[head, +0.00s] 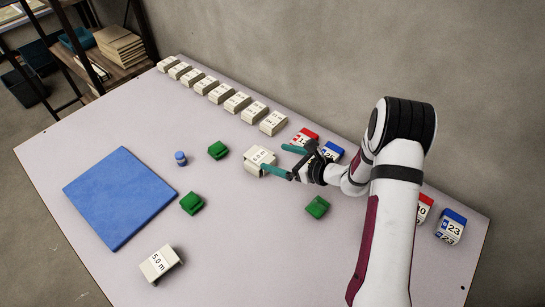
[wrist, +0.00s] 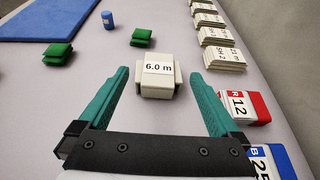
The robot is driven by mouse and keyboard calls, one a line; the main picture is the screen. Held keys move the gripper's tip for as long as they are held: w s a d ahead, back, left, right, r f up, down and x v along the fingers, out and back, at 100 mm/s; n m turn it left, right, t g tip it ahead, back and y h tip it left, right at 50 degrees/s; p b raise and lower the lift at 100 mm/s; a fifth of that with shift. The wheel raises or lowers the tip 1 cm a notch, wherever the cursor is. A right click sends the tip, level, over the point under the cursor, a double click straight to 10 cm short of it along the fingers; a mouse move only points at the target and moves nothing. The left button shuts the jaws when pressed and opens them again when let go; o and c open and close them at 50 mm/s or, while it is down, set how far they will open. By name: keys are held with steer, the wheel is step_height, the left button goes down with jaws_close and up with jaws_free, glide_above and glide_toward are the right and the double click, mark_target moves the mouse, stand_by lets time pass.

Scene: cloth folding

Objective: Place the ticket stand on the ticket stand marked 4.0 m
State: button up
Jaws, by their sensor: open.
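A white ticket stand marked 6.0 m (head: 258,158) is on the table at the middle. It also shows in the wrist view (wrist: 158,80), between and slightly beyond the two teal fingers. My gripper (head: 275,158) is open, its fingertips on either side of this stand, with a gap on both sides in the wrist view (wrist: 159,74). Another white ticket stand marked 5.0 m (head: 160,264) sits alone near the front left edge. I cannot read a 4.0 m mark on any stand.
A row of white label blocks (head: 222,93) runs along the wall side. Red (head: 304,137) and blue (head: 332,152) numbered blocks sit near my gripper. Several green blocks (head: 192,203), a small blue cylinder (head: 181,158) and a blue mat (head: 120,197) are on the table. The front middle is clear.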

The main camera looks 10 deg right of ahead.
steer(key=v, duration=0.9)
steer(key=s+a+r+n+g, duration=0.4)
steer(key=s+a+r+n, duration=0.2)
steer(key=s+n, duration=0.15)
steer(key=s+a+r+n+g, duration=0.5)
steer(key=s+a+n, duration=0.15)
steer(key=s, duration=0.25)
steer(key=s+d+n+h, duration=0.3)
steer(key=s, duration=0.4)
steer(key=s+d+n+h, duration=0.3)
steer(key=s+n+h, duration=0.1)
steer(key=s, duration=0.3)
steer(key=shift+r+g+h, duration=0.3)
steer(key=shift+r, duration=0.05)
